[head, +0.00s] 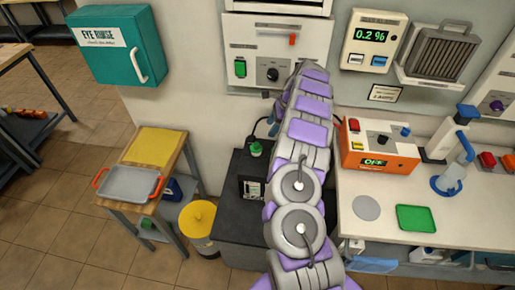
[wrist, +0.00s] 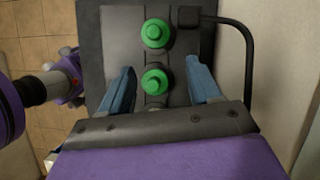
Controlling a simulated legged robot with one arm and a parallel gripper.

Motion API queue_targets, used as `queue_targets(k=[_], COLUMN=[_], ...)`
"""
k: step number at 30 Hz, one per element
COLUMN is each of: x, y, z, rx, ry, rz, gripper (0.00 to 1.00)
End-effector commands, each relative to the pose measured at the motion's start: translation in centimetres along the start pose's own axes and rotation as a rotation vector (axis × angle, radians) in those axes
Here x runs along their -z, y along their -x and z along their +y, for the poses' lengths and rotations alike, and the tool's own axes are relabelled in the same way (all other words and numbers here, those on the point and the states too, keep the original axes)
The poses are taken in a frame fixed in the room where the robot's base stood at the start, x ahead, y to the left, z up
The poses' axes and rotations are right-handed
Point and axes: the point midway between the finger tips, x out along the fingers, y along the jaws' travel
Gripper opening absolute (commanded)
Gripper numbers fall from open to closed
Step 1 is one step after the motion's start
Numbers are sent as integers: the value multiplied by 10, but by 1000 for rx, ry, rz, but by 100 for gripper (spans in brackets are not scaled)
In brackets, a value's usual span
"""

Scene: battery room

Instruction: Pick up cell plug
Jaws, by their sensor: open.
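Two green cell plugs show in the wrist view, one at the upper middle (wrist: 155,33) and one lower (wrist: 154,81), both seated on the dark battery top (wrist: 112,42). My gripper (wrist: 160,66) is open and empty, its two blue fingers spread wide apart. In the picture the lower plug lies between the fingers, without visible contact; the upper plug lies past the fingertips. The head view shows one green plug (head: 256,149) on the dark battery (head: 233,215) left of my arm. My gripper is hidden in the head view.
A black handle or cable (wrist: 247,60) curves along the battery's right side in the wrist view. A white bench (head: 390,230) with an orange unit (head: 378,158) stands right. A wooden stand with a grey tray (head: 128,184) and a yellow-lidded bin (head: 197,218) stand left.

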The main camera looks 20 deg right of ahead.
Motion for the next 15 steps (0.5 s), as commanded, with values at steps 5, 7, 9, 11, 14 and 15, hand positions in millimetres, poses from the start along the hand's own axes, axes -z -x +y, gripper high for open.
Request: queue_targets(k=[5,7,9,11,14,15], x=[-10,-12,-12,-10,-7,-6], y=[-40,-53,-63,-68,-71,-73], z=[4,6,5,4,2,2], rx=[-2,-2,0,1,1,0], ry=[6,8,8,7,5,5], rz=[6,7,8,7,2,0], gripper=[63,63,63,63,63,63])
